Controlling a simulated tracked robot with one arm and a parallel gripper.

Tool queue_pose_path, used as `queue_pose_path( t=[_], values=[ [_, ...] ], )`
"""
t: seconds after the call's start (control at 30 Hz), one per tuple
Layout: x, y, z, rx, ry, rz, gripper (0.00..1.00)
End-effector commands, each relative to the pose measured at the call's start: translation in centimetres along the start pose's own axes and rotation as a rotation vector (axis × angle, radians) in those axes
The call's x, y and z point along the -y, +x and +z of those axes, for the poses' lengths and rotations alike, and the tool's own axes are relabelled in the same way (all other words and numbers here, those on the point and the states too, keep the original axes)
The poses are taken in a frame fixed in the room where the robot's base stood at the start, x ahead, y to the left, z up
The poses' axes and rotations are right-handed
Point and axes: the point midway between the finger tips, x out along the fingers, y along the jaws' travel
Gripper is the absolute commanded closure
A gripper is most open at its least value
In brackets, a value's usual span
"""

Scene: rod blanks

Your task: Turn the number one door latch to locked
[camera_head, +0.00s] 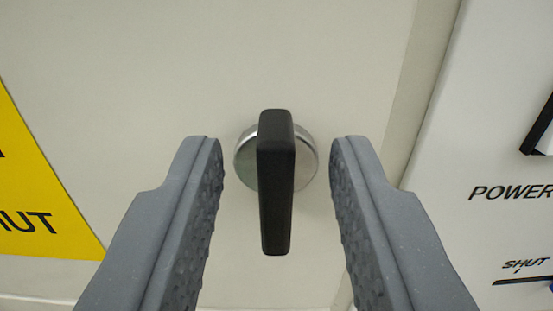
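A black latch handle (276,185) sits on a round silver base (245,158) on a pale door (200,70). The handle points straight down in the picture. My gripper (277,150) is open, with one grey finger on each side of the handle. There is a gap between each finger and the handle, and neither finger seems to touch it. No number for the door or latch shows in view.
A yellow sign (40,205) with partly cut-off black lettering is on the left. The door's edge runs down the right side. Beyond it is a white panel (490,110) marked "POWER" and "SHUT", with a black part (538,130) at the picture's edge.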

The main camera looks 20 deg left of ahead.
Motion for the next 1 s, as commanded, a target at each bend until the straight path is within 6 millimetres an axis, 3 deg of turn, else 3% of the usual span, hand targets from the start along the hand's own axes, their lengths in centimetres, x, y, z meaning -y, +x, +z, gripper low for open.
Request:
queue_pose_path(
  t=[0.13,0.23,0.27,0.67,1.0],
  values=[
    [0.00,-0.02,0.02,0.000,0.000,0.000,0.68],
    [0.01,-0.02,0.03,0.001,0.000,0.000,0.96],
    [0.01,-0.02,0.03,0.001,0.000,0.000,1.00],
    [0.09,-0.02,0.10,0.001,-0.038,-0.001,1.00],
    [0.40,0.00,0.33,0.003,-0.260,-0.002,1.00]
  ],
)
